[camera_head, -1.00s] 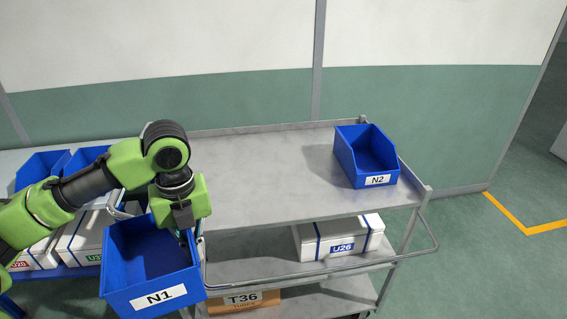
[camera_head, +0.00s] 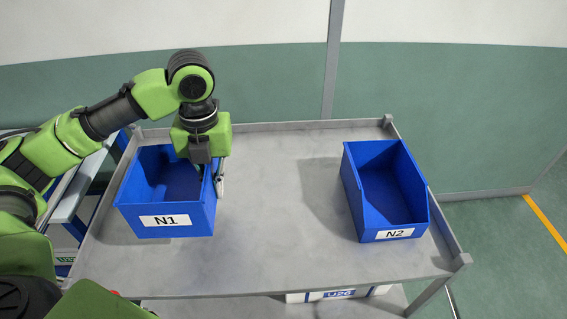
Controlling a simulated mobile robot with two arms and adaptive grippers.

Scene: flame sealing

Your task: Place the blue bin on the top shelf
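The blue bin labelled N1 (camera_head: 166,228) is over the left part of the cart's grey top shelf (camera_head: 280,240). I cannot tell whether its base touches the shelf. My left gripper (camera_head: 219,180) points down at the bin's right wall and appears shut on it; the fingertips are partly hidden. Another blue bin, labelled N2 (camera_head: 394,235), stands on the right part of the same shelf. My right gripper is not in view.
The shelf between the two bins is clear. A raised rim (camera_head: 290,126) runs along its back. A white box labelled U26 (camera_head: 340,294) shows below the front edge. Another rack (camera_head: 75,190) stands at the left, and a wall is behind.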

